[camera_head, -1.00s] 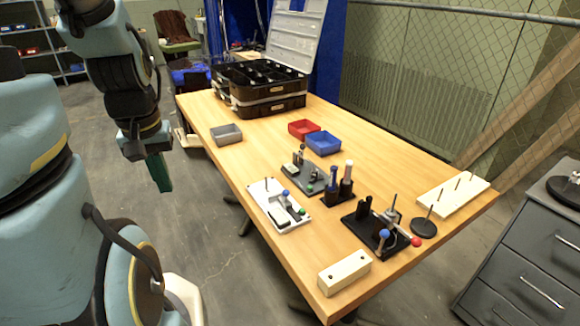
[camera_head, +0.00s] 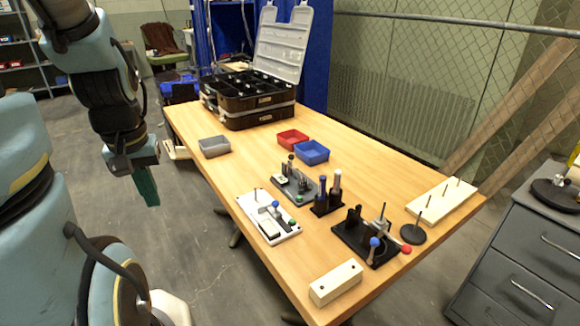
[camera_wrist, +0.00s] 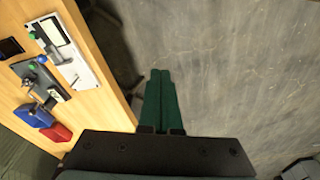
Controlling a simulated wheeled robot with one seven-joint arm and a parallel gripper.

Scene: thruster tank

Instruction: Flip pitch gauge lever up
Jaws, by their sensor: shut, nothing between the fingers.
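My gripper (camera_head: 146,186) has green fingers pressed together, pointing down, off the table's left side over the floor. In the wrist view its fingers (camera_wrist: 160,98) are shut and empty. Three small fixtures with levers stand on the table: a white-based one (camera_head: 285,236) with a blue knob and a green knob, a grey-based one (camera_head: 302,193) behind it, and a black-based one (camera_head: 352,243) with blue and red knobs. I cannot tell which is the pitch gauge. The white-based fixture (camera_wrist: 92,70) and the grey-based one also show in the wrist view. My gripper touches none of them.
The wooden table (camera_head: 240,177) has its left edge between my gripper and the fixtures. A white block (camera_head: 335,283) lies at the near corner. Grey (camera_head: 214,146), red (camera_head: 292,139) and blue (camera_head: 312,151) bins and a black case (camera_head: 250,118) stand farther back. A grey drawer cabinet (camera_head: 515,260) is at right.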

